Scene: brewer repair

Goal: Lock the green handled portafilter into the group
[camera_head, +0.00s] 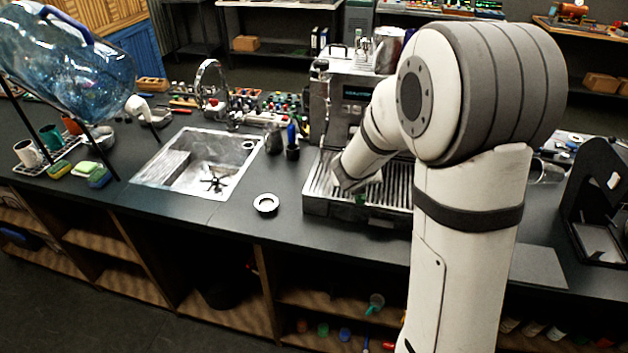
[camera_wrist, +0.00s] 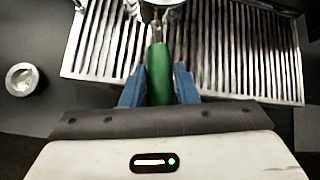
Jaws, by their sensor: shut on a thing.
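In the wrist view, my gripper (camera_wrist: 159,86) is shut on the green handle of the portafilter (camera_wrist: 160,72), one blue finger on each side. The handle points away from me over the drip tray (camera_wrist: 215,50). Its metal neck meets a round metal part at the top edge of the view; whether it is seated in the group cannot be told. In the head view, the espresso machine (camera_head: 340,95) stands on the counter. My arm covers much of its front, including the group. A small bit of green (camera_head: 361,199) shows by my gripper over the drip tray.
A small round metal dish (camera_head: 266,204) sits on the counter left of the machine; it also shows in the wrist view (camera_wrist: 22,79). A sink (camera_head: 200,165) lies further left. Cups and a blue-handled tool (camera_head: 291,140) stand between sink and machine. A black stand (camera_head: 600,200) is at the right.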

